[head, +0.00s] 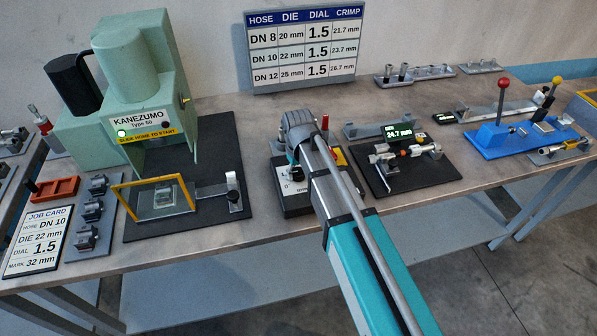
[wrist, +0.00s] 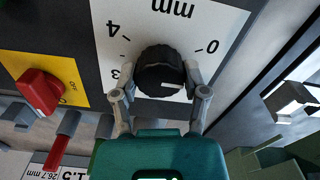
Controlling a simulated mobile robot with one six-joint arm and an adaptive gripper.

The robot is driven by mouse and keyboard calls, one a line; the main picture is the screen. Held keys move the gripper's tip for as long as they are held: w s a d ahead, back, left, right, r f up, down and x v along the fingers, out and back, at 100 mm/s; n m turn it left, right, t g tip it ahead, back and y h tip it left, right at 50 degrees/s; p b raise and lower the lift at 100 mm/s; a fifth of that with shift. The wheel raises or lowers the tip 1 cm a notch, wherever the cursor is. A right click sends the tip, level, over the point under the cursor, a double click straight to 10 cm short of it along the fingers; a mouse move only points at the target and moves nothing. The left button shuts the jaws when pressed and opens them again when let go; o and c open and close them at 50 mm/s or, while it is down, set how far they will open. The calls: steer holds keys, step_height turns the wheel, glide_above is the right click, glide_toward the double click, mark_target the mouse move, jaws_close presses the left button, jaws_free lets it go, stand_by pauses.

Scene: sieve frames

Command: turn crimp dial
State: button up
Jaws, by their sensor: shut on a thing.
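The black crimp dial (wrist: 160,72) sits on a white scale plate (wrist: 205,22) marked mm, with 0, 3 and 4 readable in the wrist view. A short white mark shows on the dial's lower right part; the scale near it is hidden by my gripper. My gripper (wrist: 158,76) is shut on the dial, one finger on each side. In the head view my gripper (head: 294,168) is over the dark control box (head: 293,208), and the arm hides most of it. The job card (head: 38,243) reads DN 10, die 22 mm, dial 1.5.
A red switch (wrist: 40,90) on a yellow plate sits beside the dial. The green press (head: 138,85) stands to the left. A black mat with a gauge reading 24.7 mm (head: 398,131) lies to the right. A settings chart (head: 303,50) stands behind.

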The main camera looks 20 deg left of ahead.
mark_target(298, 171)
stand_by(0.4)
steer(key=o, duration=1.1)
steer(key=shift+o, duration=0.2)
steer(key=m, duration=0.5)
steer(key=shift+m, duration=0.4)
steer(key=m, duration=0.5)
steer(key=shift+m, duration=0.4)
step_height(298, 171, up, 14)
steer(key=p, duration=1.4)
steer(key=d+f+n+b, duration=0.1)
steer(key=d+n, duration=0.1)
steer(key=d, duration=2.6)
steer(key=shift+d+f+t+b, duration=0.3)
steer(key=shift+d+f+b, duration=0.05)
steer(key=shift+f+b, duration=0.05)
